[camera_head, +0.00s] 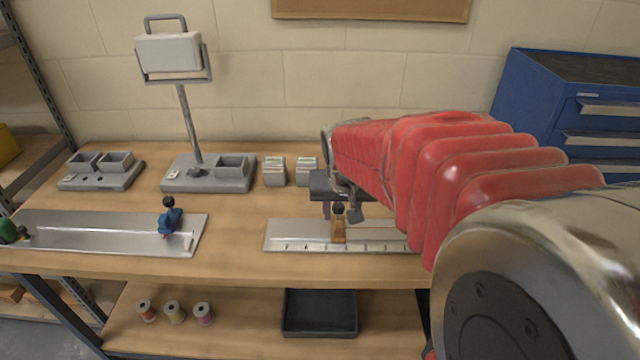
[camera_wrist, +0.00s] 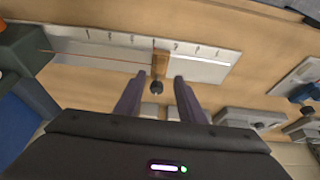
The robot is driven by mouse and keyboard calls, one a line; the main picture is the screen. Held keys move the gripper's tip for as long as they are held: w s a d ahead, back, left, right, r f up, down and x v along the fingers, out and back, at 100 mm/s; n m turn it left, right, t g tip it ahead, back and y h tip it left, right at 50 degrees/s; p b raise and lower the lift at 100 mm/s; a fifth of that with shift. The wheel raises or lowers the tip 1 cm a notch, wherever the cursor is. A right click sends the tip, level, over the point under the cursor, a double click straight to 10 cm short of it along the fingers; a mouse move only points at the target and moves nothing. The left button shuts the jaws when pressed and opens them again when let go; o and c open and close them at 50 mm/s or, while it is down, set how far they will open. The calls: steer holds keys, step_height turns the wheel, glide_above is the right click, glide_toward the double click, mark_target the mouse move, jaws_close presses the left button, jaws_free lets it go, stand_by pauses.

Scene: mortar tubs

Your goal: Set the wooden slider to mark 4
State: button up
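The wooden slider (camera_head: 339,231) is a small upright block with a dark knob, standing on a pale metal scale plate (camera_head: 275,236). A row of small marks runs along the plate's front edge; I cannot read their numbers. In the wrist view the slider (camera_wrist: 160,62) stands within the row of marks, with several marks to each side. My gripper (camera_wrist: 159,76) is open, its two dark fingers on either side of the slider's knob, with gaps visible on both sides.
Another metal plate (camera_head: 100,232) with a blue slider (camera_head: 171,218) and a green knob lies to the left. A lamp (camera_head: 168,52) on a grey base, grey tubs and small stacked blocks (camera_head: 274,172) stand behind. A blue drawer cabinet (camera_head: 540,105) is at right.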

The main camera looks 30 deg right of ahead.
steer(key=v, duration=0.5)
steer(key=shift+s+a+r, duration=0.15)
steer(key=shift+r, duration=0.2)
steer(key=s+a+n+y, duration=0.1)
steer(key=s+a+n, duration=0.2)
steer(key=s+a, duration=0.2)
steer(key=s+a+n+t+y, duration=0.1)
steer(key=s+a+n, duration=0.2)
steer(key=s+a, duration=0.3)
steer(key=a, duration=0.4)
steer(key=shift+a+t, duration=0.3)
steer(key=shift+a, duration=0.05)
steer(key=shift+d+r, duration=0.1)
